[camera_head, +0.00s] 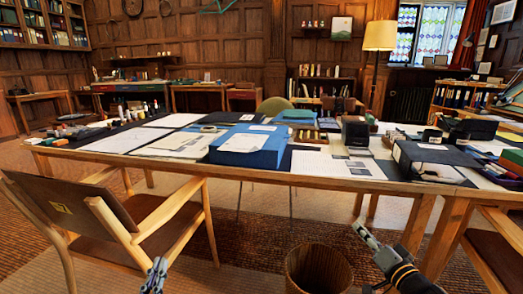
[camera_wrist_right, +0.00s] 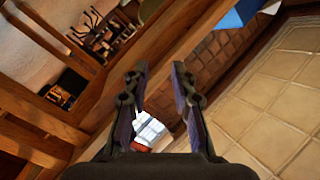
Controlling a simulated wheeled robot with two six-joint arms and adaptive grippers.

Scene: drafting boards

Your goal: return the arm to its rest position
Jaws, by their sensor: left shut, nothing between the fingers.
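My left gripper (camera_head: 156,270) shows at the bottom edge of the head view, left of the middle. It is small there, shut and empty, in front of the table and away from everything on it. My right gripper (camera_head: 364,232) comes in from the bottom right, below the table's front edge and to the right of the wooden bin. In the right wrist view its two fingers (camera_wrist_right: 158,80) stand apart with nothing between them, so it is open and empty.
A long wooden table (camera_head: 300,182) holds papers, a blue box (camera_head: 245,157) and dark boxes. A wooden armchair (camera_head: 140,235) stands at the left, close to my left gripper. A round wooden bin (camera_head: 317,268) stands on the floor between my grippers. Another chair (camera_head: 500,240) is at the right.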

